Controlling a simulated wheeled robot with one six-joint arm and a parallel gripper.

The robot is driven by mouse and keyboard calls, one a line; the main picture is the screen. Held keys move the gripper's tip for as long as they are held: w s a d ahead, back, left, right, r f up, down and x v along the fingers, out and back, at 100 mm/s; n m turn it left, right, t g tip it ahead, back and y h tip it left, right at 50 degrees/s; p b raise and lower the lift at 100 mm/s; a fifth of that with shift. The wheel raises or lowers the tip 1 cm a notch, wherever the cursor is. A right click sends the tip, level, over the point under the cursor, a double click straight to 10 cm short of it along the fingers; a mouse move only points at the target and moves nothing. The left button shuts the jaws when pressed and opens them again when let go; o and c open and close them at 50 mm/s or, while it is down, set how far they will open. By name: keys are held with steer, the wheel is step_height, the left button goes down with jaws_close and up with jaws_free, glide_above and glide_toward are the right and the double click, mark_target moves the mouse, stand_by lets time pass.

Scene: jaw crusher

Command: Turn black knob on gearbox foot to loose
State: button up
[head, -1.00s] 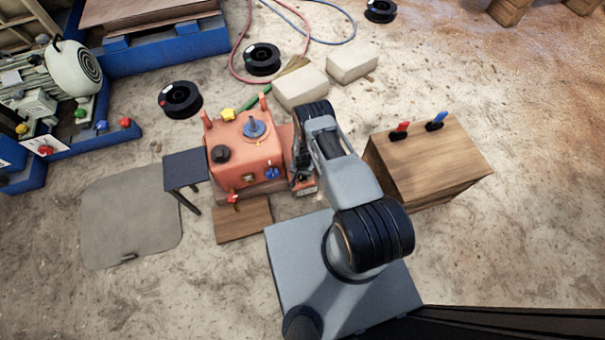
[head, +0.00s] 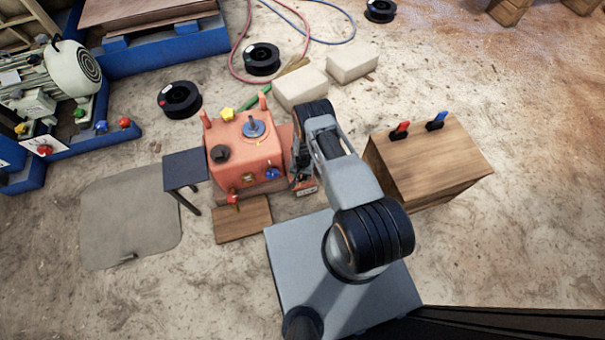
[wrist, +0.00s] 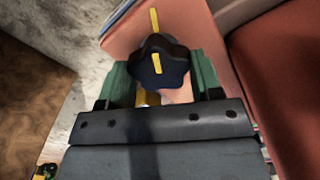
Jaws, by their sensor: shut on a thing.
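The black lobed knob (wrist: 158,66) sits between the two green fingers of my gripper (wrist: 160,80) in the wrist view. A yellow stripe on its top nearly lines up with a yellow stripe (wrist: 155,20) on the orange surface beyond it. My gripper is shut on the knob. In the head view my gripper (head: 303,182) points down at the right side of the orange gearbox (head: 240,150). The knob is hidden behind my arm there.
The gearbox top carries another black knob (head: 220,153) and a blue round part (head: 254,129). A wooden box (head: 428,165) with red and blue handles stands to the right. Pale blocks (head: 301,88) lie behind. A small dark table (head: 186,169) stands left.

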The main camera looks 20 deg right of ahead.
steer(key=shift+s, duration=0.1)
steer(key=n+b, duration=0.3)
steer(key=n, duration=0.1)
steer(key=shift+f+n, duration=0.15)
steer(key=shift+n, duration=0.25)
steer(key=n+b, duration=0.2)
steer(key=n, duration=0.3)
steer(key=shift+b, duration=0.3)
steer(key=n+b, duration=0.1)
steer(key=n, duration=0.4)
steer(key=shift+b, duration=0.3)
steer(key=shift+n+b, duration=0.6)
steer(key=shift+n, duration=1.7)
steer(key=o, duration=0.9)
steer(key=shift+r, duration=0.25)
